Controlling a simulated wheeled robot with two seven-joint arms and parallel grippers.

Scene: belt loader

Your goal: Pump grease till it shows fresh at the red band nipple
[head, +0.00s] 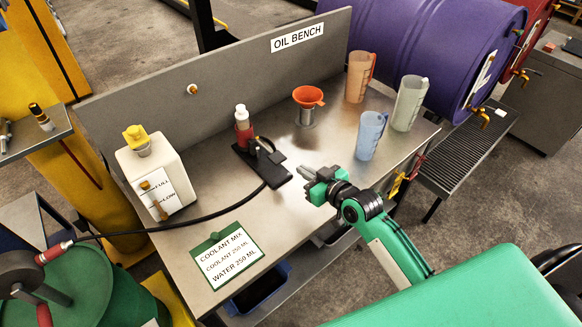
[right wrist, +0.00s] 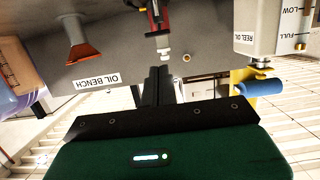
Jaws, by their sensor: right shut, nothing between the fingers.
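My right gripper (head: 309,173) is over the front middle of the oil bench, shut and empty. Its closed black fingers also show in the right wrist view (right wrist: 156,86). A red-bodied device with a pale cap (head: 243,122) stands by a black plate with a dark lever part (head: 268,158), left of and behind the gripper, apart from it. The right wrist view shows the device upside down (right wrist: 162,42) just beyond the fingertips. A black hose (head: 200,222) runs from the plate leftward to a red fitting (head: 53,252). I cannot make out a red band nipple or grease. My left gripper is not in view.
The oil bench (head: 205,262) holds a pale oil container (head: 160,165), an orange funnel (head: 308,97), several measuring jugs (head: 370,135) and a coolant mix card (head: 228,256). A purple drum (head: 420,45) lies behind right. A green drum (head: 75,290) with a crank is lower left.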

